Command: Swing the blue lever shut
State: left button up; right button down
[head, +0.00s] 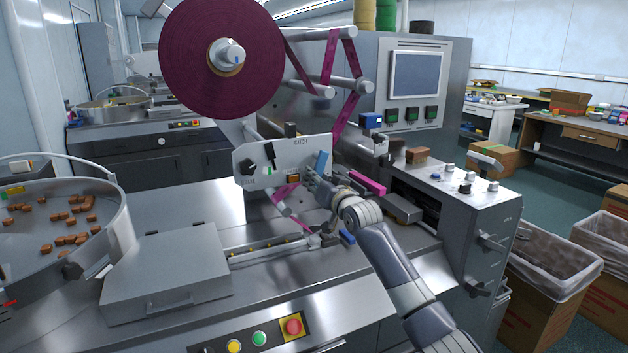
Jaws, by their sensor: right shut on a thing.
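The blue lever (322,160) stands at the right end of the upright light-grey plate (262,158) in the middle of the machine. It leans slightly to the right. My right gripper (312,179) reaches in from the lower right and is shut on the lower part of the blue lever. The fingers and wrist partly hide the lever's lower end and mount. My left gripper is not in view.
A large maroon film reel (196,62) and film rollers (347,86) hang above the plate. A bowl of brown pieces (70,262) and a grey box cover (166,270) lie left. Front buttons (292,327) sit below. Bare steel deck (190,208) lies left of the plate.

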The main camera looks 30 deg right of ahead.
jog(key=shift+f, duration=0.1)
jog(key=c, duration=1.4)
grip_release()
jog(key=s, duration=1.2)
jog(key=shift+a, duration=0.25)
